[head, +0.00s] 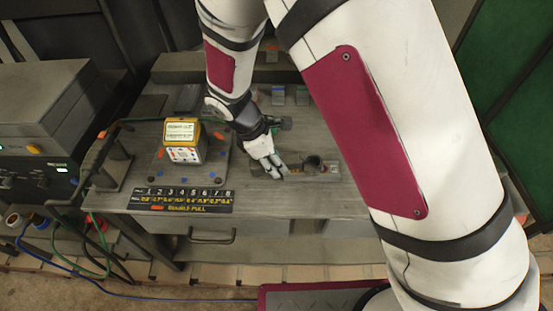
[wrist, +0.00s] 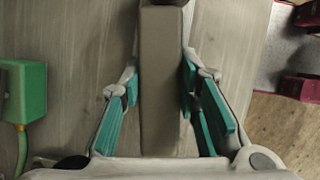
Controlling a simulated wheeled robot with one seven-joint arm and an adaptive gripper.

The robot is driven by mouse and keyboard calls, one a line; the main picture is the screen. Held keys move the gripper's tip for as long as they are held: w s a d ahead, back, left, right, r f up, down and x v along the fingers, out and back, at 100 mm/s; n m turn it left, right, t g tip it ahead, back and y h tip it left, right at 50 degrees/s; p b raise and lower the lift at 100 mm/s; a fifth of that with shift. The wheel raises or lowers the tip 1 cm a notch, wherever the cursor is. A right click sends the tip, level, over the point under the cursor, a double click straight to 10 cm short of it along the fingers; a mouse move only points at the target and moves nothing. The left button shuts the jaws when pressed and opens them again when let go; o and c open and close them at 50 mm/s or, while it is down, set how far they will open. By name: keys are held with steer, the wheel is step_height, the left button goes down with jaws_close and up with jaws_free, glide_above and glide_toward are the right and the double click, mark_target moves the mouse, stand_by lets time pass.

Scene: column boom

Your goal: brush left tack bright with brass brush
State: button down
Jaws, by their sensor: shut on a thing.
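My gripper (head: 277,170) is low over the right part of the grey workbench (head: 225,148) in the head view. In the wrist view its teal-padded fingers (wrist: 161,85) are shut on a long, plain grey-brown bar (wrist: 162,110) that runs up the picture. No bristles show on it, so I cannot tell for sure that it is the brass brush. A small tray with a dark round cup (head: 313,163) is just right of the fingers in the head view. I cannot make out the left tack in either view.
A yellow-and-white block (head: 183,141) stands on a plate at the bench's left. A black number strip (head: 181,199) lies along the front edge. A green box (wrist: 28,92) with a cable is at left in the wrist view. Dark equipment (head: 40,120) stands further left.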

steer(key=shift+s+p, duration=0.4)
steer(key=shift+s, duration=0.4)
steer(key=shift+w+f+b, duration=0.15)
steer(key=shift+w+b, duration=0.55)
steer(key=shift+w, duration=0.5)
steer(key=shift+s, duration=0.1)
steer(key=shift+s+p, duration=0.7)
steer(key=shift+s, duration=0.5)
steer(key=shift+w+r+b, duration=0.2)
steer(key=shift+w+b, duration=0.1)
steer(key=shift+w, duration=0.4)
steer(key=shift+d+p+v, duration=0.2)
steer(key=shift+p+v, duration=0.7)
steer(key=shift+v, duration=2.3)
